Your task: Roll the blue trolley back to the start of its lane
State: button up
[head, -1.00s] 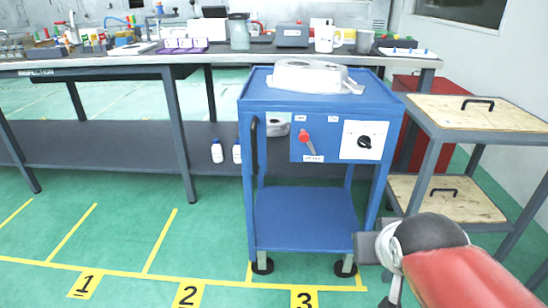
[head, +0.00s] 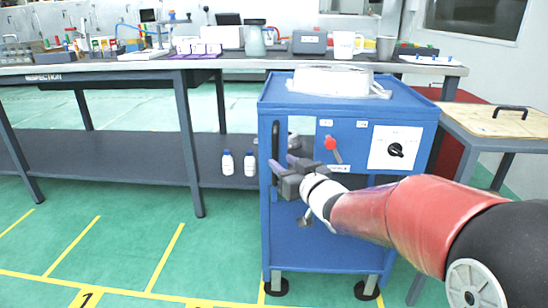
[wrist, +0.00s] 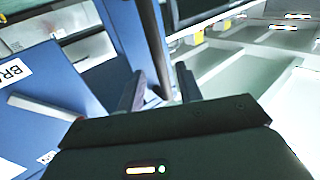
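The blue trolley (head: 345,215) stands upright on the green floor, with a pale metal casting (head: 330,80) on its top. Its front panel has a red lever (head: 332,150) and a black knob on a white plate. A dark upright handle (head: 275,138) is at the panel's left edge. My gripper (head: 283,166) is at that handle. In the wrist view my gripper (wrist: 161,85) has its fingers apart, with the dark handle bar (wrist: 152,40) running between them. Whether they touch it is unclear. Yellow lane lines (head: 165,258) mark the floor left of the trolley.
A long grey bench (head: 120,70) with lab items stands behind and left, its leg (head: 188,150) near the trolley. White bottles (head: 249,163) stand on its lower shelf. A wood-topped cart (head: 490,122) is close on the right. The floor at front left is clear.

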aim_at(277, 157)
jog(key=x, duration=0.5)
grip_shut()
